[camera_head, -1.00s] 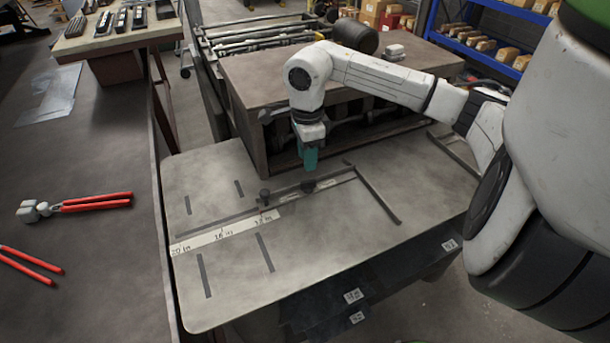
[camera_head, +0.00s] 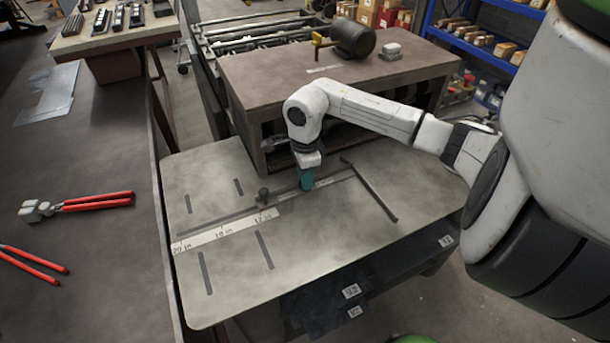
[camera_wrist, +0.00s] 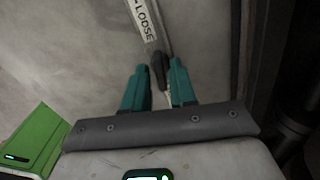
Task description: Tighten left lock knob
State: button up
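My gripper (camera_head: 306,186) points down at the fence bar on the metal table, at the spot of the knob on the picture's right, which it hides in the head view. In the wrist view its two teal fingers (camera_wrist: 157,76) are apart. A dark knob or lever (camera_wrist: 157,64) lies between the fingertips, closer to the right finger; I cannot tell whether they touch. A label reading "LOOSE" (camera_wrist: 145,20) is beyond it. Another dark knob (camera_head: 263,194) stands on the bar to the left of my gripper, clear of it.
The metal table (camera_head: 330,245) has slots and a ruler strip (camera_head: 225,232). A raised bar (camera_head: 370,190) lies right of my gripper. A brown workbench (camera_head: 330,80) stands close behind. Red-handled pliers (camera_head: 95,201) lie on the left bench. The table's front is clear.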

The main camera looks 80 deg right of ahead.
grip_shut()
jog(key=shift+m+b, duration=0.3)
jog(key=shift+m, duration=0.1)
jog(key=shift+f+m+b, duration=0.1)
jog(key=shift+m+b, duration=0.5)
jog(key=shift+m, duration=0.4)
jog(key=m+b, duration=0.1)
jog(key=m, duration=0.2)
jog(key=shift+d+m+b, duration=0.1)
jog(key=shift+m+b, duration=0.2)
jog(key=m+b, duration=0.2)
jog(key=m, duration=0.2)
jog(key=shift+m, duration=0.3)
jog(key=m+b, duration=0.1)
jog(key=m, duration=0.4)
jog(key=shift+d+b, duration=0.15)
jog(key=shift+b, duration=0.25)
jog(key=shift+m, duration=0.3)
jog(key=shift+o, duration=1.2)
grip_release()
